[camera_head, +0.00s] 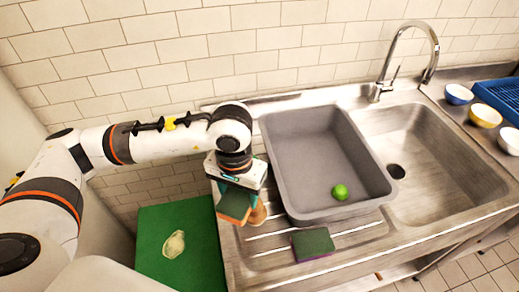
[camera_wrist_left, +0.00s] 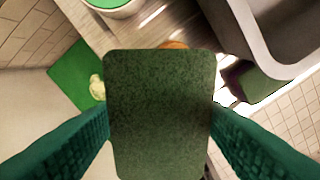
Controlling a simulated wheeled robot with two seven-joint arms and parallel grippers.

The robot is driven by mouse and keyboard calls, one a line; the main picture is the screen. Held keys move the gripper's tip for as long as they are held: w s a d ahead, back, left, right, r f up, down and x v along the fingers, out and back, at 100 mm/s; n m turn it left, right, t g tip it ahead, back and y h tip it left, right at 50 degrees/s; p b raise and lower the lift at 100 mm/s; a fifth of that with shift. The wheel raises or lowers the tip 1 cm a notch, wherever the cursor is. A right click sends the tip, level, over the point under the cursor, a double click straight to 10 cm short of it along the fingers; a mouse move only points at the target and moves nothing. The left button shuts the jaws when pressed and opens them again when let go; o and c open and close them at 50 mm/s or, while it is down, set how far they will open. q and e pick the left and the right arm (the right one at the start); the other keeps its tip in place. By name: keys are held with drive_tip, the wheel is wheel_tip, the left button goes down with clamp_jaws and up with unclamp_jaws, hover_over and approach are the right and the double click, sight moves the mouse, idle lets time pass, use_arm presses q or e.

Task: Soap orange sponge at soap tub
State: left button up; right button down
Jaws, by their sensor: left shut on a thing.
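My left gripper (camera_head: 240,192) is shut on the orange sponge (camera_head: 234,206) above the left end of the steel drainboard. In the left wrist view the sponge's dark green scouring face (camera_wrist_left: 160,115) fills the middle, between my two teal fingers. A round pale tub with bright green content, which looks like the soap tub (camera_wrist_left: 112,9), shows at the top left of the wrist view, cut by the frame edge. It is apart from the sponge there. In the head view I cannot make the tub out; my arm and gripper likely hide it. My right gripper is not in view.
A grey basin (camera_head: 285,165) holds a green round thing (camera_head: 340,191). A second sponge, green with a purple edge (camera_head: 313,244), lies on the drainboard. A green board (camera_head: 165,255) with a pale thing (camera_head: 174,244) is at left. Tap (camera_head: 380,88), empty sink and several bowls (camera_head: 486,114) are right.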

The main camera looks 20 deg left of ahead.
use_arm(q)
drive_tip(key=w+a+n+p, duration=0.3)
drive_tip(key=w+a+n, duration=0.15)
drive_tip(key=w, duration=0.35)
drive_tip(key=w+a+n+p, duration=0.3)
drive_tip(key=w+n+p, duration=0.15)
drive_tip(key=w, duration=0.35)
drive_tip(key=shift+n, duration=0.3)
drive_tip(key=shift+f+b, duration=1.75)
drive_tip(key=shift+f, duration=1.5)
drive_tip(key=shift+f+b, duration=0.55)
drive_tip(key=shift+s+d+f+b, duration=0.1)
drive_tip(key=shift+s+f+b, duration=0.1)
drive_tip(key=shift+b, duration=0.15)
drive_tip(key=shift+r, duration=0.1)
drive_tip(key=shift+w+r+p, duration=0.15)
drive_tip(key=shift+r+p, duration=0.3)
drive_tip(key=shift+r, duration=0.35)
drive_tip(key=shift+r+p, duration=1.2)
drive_tip(key=shift+r, duration=1.6)
